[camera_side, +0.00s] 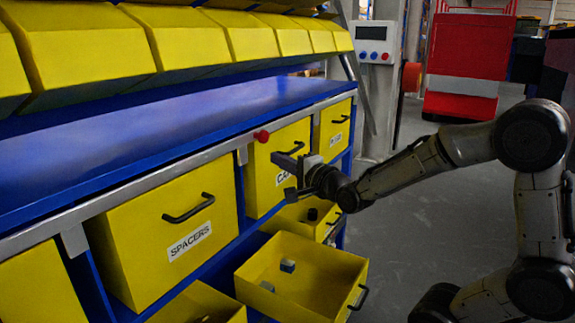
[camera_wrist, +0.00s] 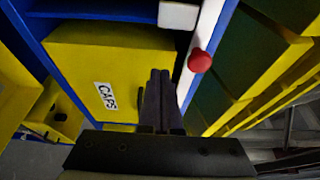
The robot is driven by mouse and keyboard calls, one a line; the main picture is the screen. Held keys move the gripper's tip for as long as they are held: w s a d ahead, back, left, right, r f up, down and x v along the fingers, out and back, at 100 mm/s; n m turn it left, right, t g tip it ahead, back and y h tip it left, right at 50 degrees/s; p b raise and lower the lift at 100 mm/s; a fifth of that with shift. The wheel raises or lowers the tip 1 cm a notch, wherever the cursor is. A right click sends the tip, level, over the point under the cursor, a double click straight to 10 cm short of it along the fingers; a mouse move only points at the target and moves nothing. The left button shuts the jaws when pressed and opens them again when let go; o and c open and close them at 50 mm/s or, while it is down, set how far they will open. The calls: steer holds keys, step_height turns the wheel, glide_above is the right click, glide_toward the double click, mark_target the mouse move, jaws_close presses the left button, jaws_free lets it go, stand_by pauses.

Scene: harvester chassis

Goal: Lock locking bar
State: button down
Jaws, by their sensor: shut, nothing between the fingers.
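The locking bar (camera_side: 118,193) is a long grey metal bar along the front edge of the blue shelf, above the yellow drawers. A red knob (camera_side: 262,136) sits on it. My gripper (camera_side: 284,161) is shut and empty, in front of the CAPS drawer (camera_side: 258,173), a little below and right of the knob. In the wrist view my gripper (camera_wrist: 159,74) points upward, left of the knob and apart from it. My gripper hides part of the drawer's front.
The SPACERS drawer (camera_side: 150,225) is shut, left of the CAPS drawer. An open lower drawer (camera_side: 345,265) with small grey parts sticks out below my gripper. Yellow bins (camera_side: 190,42) hang above the blue shelf (camera_side: 150,125).

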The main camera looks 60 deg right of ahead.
mark_target(259, 151)
steer(key=x, duration=0.5)
steer(key=shift+s+a, duration=0.15)
steer(key=shift+a, duration=1.9)
steer(key=a, duration=0.5)
